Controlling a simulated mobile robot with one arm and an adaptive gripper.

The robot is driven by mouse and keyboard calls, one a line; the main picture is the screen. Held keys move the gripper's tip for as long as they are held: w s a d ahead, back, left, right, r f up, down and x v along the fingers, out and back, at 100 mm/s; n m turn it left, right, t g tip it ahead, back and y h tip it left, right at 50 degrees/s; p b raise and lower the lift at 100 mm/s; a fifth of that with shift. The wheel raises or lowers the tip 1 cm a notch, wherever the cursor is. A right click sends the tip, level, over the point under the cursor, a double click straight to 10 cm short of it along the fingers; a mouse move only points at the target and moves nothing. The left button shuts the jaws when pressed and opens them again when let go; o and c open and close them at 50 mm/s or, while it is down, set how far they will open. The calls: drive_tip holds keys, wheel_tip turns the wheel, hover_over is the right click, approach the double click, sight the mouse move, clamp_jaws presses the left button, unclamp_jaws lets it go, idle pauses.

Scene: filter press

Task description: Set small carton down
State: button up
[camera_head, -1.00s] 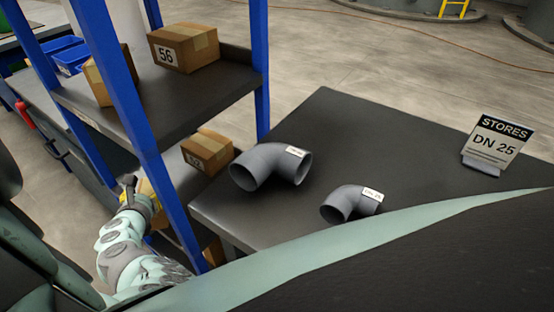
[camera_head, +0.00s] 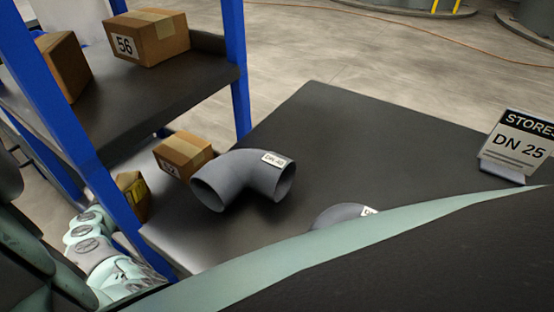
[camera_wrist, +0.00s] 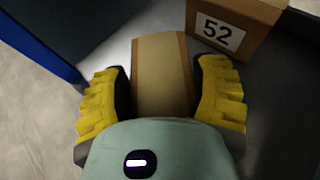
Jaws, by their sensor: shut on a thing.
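The small carton (camera_wrist: 161,75) is brown with a paler tape band, and it lies between the two yellow finger pads of my gripper (camera_wrist: 160,80) in the wrist view. The gripper is shut on it. The carton is over or on a grey shelf surface; I cannot tell whether it touches. In the head view my arm reaches to the lower shelf at left, and a blue post hides much of my gripper and the carton there.
Carton 52 (camera_wrist: 240,25) stands close by on the lower shelf, also in the head view (camera_head: 184,155). Carton 56 (camera_head: 150,38) and another carton (camera_head: 64,65) are above. A blue post (camera_wrist: 40,50) is at left. A table holds grey pipe elbows (camera_head: 240,180).

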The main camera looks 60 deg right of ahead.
drive_tip(key=shift+w+r, duration=0.1)
drive_tip(key=o, duration=1.4)
drive_tip(key=shift+a, duration=0.1)
